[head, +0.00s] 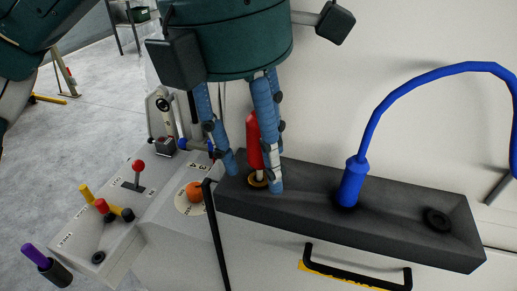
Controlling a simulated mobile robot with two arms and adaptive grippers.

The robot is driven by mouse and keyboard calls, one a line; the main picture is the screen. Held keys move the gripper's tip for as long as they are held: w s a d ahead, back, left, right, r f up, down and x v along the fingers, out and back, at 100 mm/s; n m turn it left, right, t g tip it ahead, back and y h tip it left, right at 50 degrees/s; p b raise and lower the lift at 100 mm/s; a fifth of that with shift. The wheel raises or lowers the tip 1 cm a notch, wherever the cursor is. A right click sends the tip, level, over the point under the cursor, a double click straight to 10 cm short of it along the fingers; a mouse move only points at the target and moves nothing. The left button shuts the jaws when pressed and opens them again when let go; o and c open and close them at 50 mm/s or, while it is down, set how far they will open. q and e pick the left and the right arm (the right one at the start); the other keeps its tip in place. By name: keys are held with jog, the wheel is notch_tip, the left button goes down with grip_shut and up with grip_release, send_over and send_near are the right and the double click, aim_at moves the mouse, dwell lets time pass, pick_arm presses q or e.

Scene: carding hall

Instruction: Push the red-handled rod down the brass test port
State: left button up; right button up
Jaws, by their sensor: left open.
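The red-handled rod (253,142) stands upright with its pale lower end at the brass test port (257,184). The port is a brass ring at the left end of a dark grey panel. A short length of pale shaft shows between the red handle and the ring. My left gripper (254,178) comes down from above, open, with blue fingers on either side of the rod. Its right finger overlaps the handle's right edge in the picture; I cannot tell whether it touches. The top of the handle is close beneath the gripper's body. My right gripper is not in view.
The dark panel (400,222) also carries a blue hose (352,183) and a black socket (437,219). Left is a control box with a red-knobbed lever (138,166), an orange button (195,191) and other levers. A black handle (355,278) is below; grey floor lies left.

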pick_arm(q)
jog(key=shift+r, duration=0.1)
notch_tip(320, 180, up, 12)
jog(key=a, duration=0.2)
jog(key=shift+s, duration=0.25)
jog(key=shift+f, duration=0.2)
